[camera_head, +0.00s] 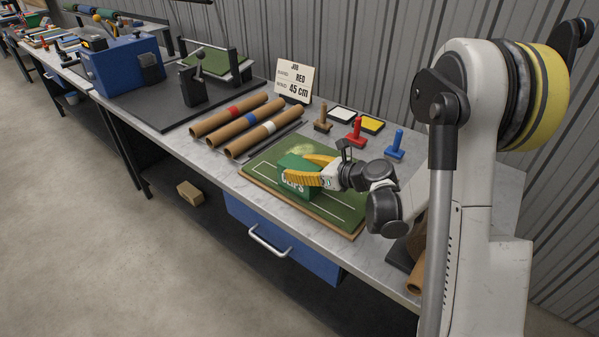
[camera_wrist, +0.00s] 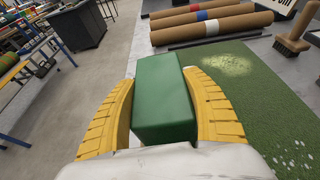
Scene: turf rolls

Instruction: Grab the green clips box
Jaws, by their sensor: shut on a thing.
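The green clips box (camera_head: 295,184) is on or just above the green turf board (camera_head: 345,211) on the workbench. White lettering shows on its front face in the head view. My gripper (camera_head: 306,170) has its yellow fingers on either side of the box. In the wrist view the box (camera_wrist: 162,98) sits between the two curved yellow fingers (camera_wrist: 162,105), which are shut on its sides. The underside of the box is hidden, so I cannot tell whether it touches the board.
Cardboard rolls with red, blue and white bands (camera_head: 245,127) lie left of the board. A blue machine (camera_head: 122,68) is farther left. A blue drawer (camera_head: 280,240) is below.

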